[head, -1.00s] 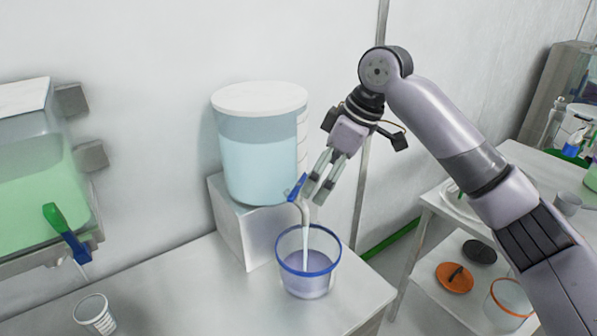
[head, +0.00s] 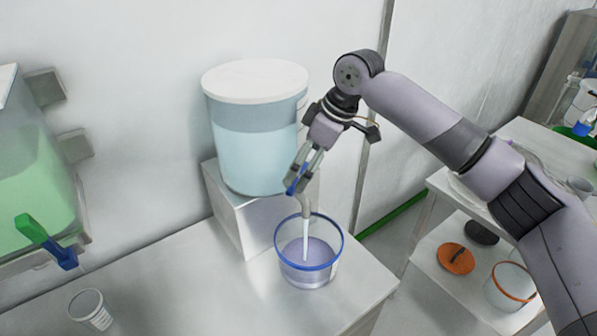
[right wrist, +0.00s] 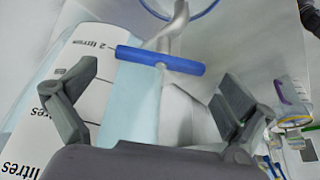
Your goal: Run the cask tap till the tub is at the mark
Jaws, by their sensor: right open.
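The cask (head: 255,140) is a clear round container with a white lid and pale blue liquid, standing on a white block. Its tap has a blue lever (head: 294,180) and a curved grey spout. A pale stream runs from the spout into the tub (head: 308,258), a clear tub with a blue rim and lilac-looking liquid in its lower part. I cannot make out the mark. My right gripper (head: 300,170) is at the lever. In the right wrist view the blue lever (right wrist: 160,60) lies beyond and between the spread fingers (right wrist: 150,100), which are open and empty. My left gripper is not in view.
The shelf at right holds an orange lid (head: 456,258) and an orange-rimmed tub (head: 510,287).

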